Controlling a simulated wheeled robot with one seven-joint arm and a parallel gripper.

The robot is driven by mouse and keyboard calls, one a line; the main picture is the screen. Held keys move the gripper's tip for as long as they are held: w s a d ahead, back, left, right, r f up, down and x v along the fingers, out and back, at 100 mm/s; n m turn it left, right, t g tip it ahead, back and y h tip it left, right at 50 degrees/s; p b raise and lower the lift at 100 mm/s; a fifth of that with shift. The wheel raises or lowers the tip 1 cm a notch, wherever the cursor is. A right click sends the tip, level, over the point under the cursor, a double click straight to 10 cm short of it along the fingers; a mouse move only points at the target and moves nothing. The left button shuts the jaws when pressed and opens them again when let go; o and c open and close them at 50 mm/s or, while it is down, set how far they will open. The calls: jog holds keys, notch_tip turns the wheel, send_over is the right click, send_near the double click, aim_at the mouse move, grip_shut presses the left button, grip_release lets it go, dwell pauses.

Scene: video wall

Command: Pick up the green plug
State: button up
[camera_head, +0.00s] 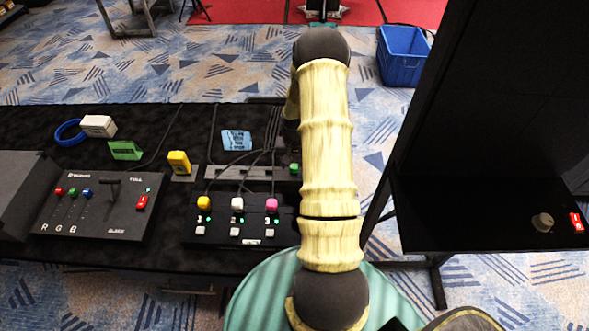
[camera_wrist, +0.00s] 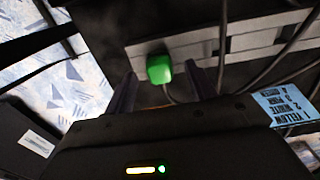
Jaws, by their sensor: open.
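The green plug (camera_wrist: 159,69) sits at the left end of a grey power strip (camera_wrist: 210,43) in the wrist view, with a cable running down from it. My gripper (camera_wrist: 163,88) is open, its two dark fingers on either side of the plug's line and apart from each other; I cannot tell whether either touches it. In the head view, the green plug (camera_head: 294,168) is a small patch beside my pale arm, at the right end of the power strip (camera_head: 228,172). My gripper is hidden behind my arm there.
A black box with yellow (camera_head: 204,202), white (camera_head: 237,204) and pink (camera_head: 271,204) plugs stands in front of the strip. A blue note (camera_head: 236,139) lies behind it. A control panel (camera_head: 100,205) is at left. A black stand (camera_head: 490,210) is at right. Cables cross the strip.

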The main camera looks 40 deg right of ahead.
aim_at(294, 166)
jog(key=shift+f, duration=1.2)
jog(key=c, duration=1)
jog(key=shift+r, duration=0.1)
jog(key=shift+c, duration=0.2)
notch_tip(294, 166, up, 10)
jog(key=shift+f+b, duration=0.1)
jog(key=shift+b, duration=0.65)
jog(key=shift+w, duration=0.1)
